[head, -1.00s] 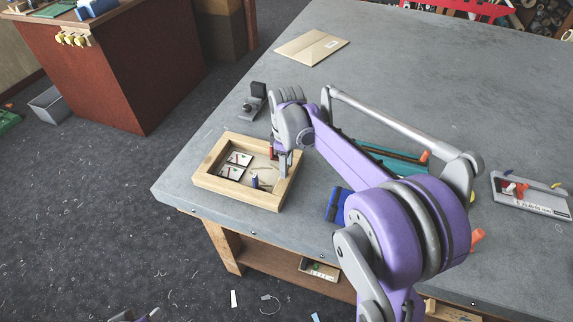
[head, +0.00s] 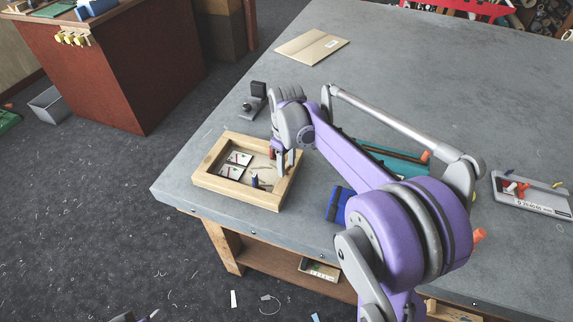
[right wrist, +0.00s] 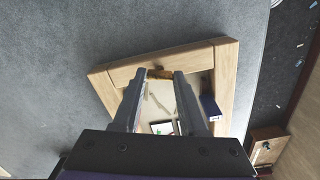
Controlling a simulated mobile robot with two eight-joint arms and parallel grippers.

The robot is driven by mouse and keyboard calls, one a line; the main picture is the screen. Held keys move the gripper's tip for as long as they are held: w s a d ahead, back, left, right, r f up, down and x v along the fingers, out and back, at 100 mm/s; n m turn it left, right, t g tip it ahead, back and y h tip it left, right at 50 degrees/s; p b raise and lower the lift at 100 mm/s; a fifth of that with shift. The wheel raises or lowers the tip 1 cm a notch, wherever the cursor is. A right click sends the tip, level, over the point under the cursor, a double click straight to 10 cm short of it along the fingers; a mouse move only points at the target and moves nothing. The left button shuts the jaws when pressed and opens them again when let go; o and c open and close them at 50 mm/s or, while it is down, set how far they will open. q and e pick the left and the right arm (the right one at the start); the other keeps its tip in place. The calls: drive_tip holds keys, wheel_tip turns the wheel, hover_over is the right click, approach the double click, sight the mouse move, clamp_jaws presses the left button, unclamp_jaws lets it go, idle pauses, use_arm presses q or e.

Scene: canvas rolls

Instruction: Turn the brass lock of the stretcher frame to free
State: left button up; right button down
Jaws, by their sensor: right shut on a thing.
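The stretcher frame (head: 279,196) is a pale wooden rectangle lying flat near the table's front left corner. In the right wrist view its wood (right wrist: 195,56) surrounds a recessed inside. The brass lock (right wrist: 160,74) is a small brassy piece at the frame's inner edge, between the fingertips of my right gripper (right wrist: 159,77). My right gripper (head: 284,166) reaches down at the frame's right side and is shut on the lock. The fingers partly hide the lock, and its turn angle cannot be read. Only a sliver of my left arm shows at the bottom left; its gripper is out of view.
Small cards (head: 236,160) and a dark blue upright piece (head: 255,181) are inside the frame. A black and grey device (head: 254,101) stands behind it. A blue object (head: 338,204) and a teal tray (head: 390,160) lie to the right. A brown envelope (head: 312,47) lies further back.

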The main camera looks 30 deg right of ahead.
sight(287, 169)
drive_tip(key=m, duration=0.7)
drive_tip(key=shift+b, duration=0.3)
drive_tip(key=m, duration=0.7)
drive_tip(key=shift+m, duration=0.3)
drive_tip(key=shift+c, duration=2.2)
unclamp_jaws()
wheel_tip(287, 169, up, 11)
drive_tip(key=shift+s+f, duration=0.1)
